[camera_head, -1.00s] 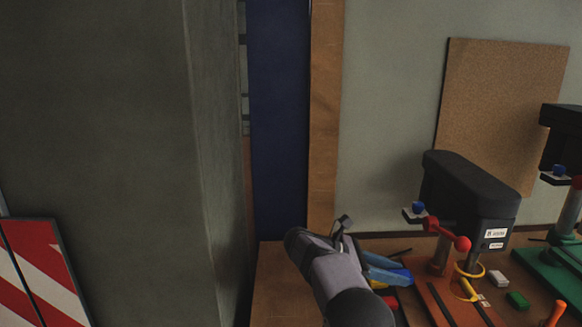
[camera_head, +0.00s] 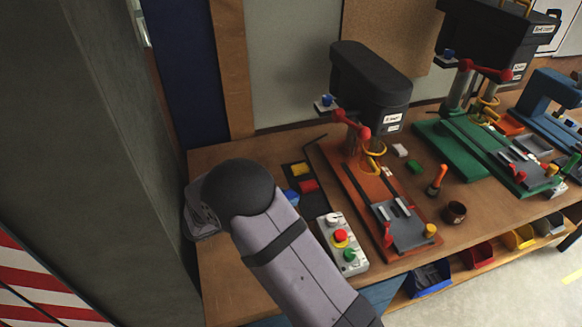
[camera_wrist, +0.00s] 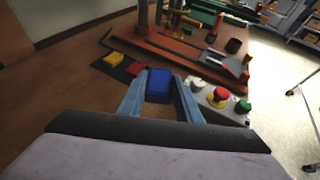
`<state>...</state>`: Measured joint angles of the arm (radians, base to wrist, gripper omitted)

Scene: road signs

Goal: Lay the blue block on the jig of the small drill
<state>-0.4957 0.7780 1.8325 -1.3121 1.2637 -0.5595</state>
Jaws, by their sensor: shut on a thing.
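My gripper (camera_wrist: 159,90) has its two blue fingers on either side of the blue block (camera_wrist: 158,82) in the wrist view and is shut on it. In the head view my arm hides most of the gripper. A drill with a black head (camera_head: 370,85) and orange base (camera_head: 350,185) stands right of my arm. Its grey jig (camera_head: 412,232) is at the front of that base, and shows in the wrist view (camera_wrist: 236,66) right of and beyond the block. The jig has pale rails and a red clamp. Nothing blue lies on it.
A dark mat with a yellow block (camera_head: 300,169) and a red block (camera_head: 308,186) lies beside my arm. A control box (camera_head: 343,243) with coloured buttons stands before the orange base. A green-based drill (camera_head: 460,150) and a blue machine (camera_head: 548,95) are farther right. A brown cup (camera_head: 454,212) stands between.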

